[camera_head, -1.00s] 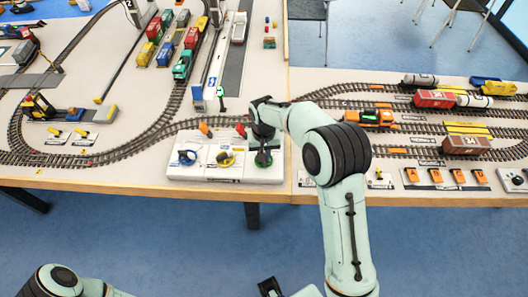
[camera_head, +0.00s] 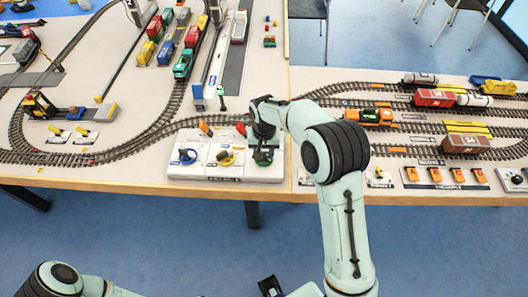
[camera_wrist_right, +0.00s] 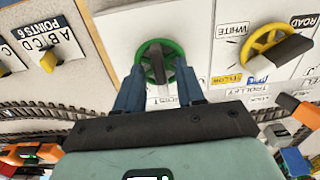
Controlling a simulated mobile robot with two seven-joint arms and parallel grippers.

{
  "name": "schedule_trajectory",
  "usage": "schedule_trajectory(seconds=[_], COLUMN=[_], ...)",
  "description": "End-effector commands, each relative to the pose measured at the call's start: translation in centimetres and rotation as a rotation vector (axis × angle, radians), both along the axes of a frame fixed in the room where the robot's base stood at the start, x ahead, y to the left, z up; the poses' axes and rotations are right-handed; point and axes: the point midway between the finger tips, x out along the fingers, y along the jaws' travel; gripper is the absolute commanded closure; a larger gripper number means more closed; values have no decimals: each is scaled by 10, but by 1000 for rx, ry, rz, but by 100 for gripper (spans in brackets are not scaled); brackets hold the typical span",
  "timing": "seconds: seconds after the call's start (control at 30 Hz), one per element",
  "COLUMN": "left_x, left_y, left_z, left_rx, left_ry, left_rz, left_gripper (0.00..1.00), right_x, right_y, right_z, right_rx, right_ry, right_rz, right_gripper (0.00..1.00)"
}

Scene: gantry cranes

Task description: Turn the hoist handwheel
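The green handwheel (camera_wrist_right: 160,58) has a dark bar across its middle. In the head view this green wheel (camera_head: 263,160) is at the right end of a white panel (camera_head: 228,172), partly hidden by my right gripper (camera_head: 263,145). In the wrist view my right gripper (camera_wrist_right: 160,82) has its two blue fingers apart, close at the wheel's lower rim, with the dark bar between their lines. Contact is unclear.
A yellow handwheel (camera_wrist_right: 270,42) and a blue handwheel (camera_head: 188,156) are on the same panel, left of the green one in the head view. Tracks and an orange locomotive (camera_head: 370,116) lie to the right. Orange levers (camera_head: 435,175) line the right front edge.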

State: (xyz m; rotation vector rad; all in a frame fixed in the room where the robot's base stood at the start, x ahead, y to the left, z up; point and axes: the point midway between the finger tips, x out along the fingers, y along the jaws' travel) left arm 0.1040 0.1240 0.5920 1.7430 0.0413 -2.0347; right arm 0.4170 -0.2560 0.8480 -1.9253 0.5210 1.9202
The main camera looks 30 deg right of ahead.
Motion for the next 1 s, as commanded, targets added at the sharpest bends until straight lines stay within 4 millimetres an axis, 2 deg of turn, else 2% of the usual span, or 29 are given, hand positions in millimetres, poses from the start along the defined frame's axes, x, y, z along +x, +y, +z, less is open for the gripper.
schedule_trajectory(seconds=[0.2,0.33,0.8,1.0], left_x=[0,1,7,8], left_y=[0,0,0,0], left_z=[0,1,14,17], left_rx=[0,0,0,0], left_ry=[0,-1,-8,-10], left_rz=[0,0,0,0], left_gripper=[57,57,57,57], right_x=[0,0,0,0], right_y=[0,1,0,0], right_z=[1,13,111,131], right_rx=[0,0,1,-1], right_ry=[1,-1,-3,-1], right_rz=[1,2,0,1], right_gripper=[62,62,62,62])
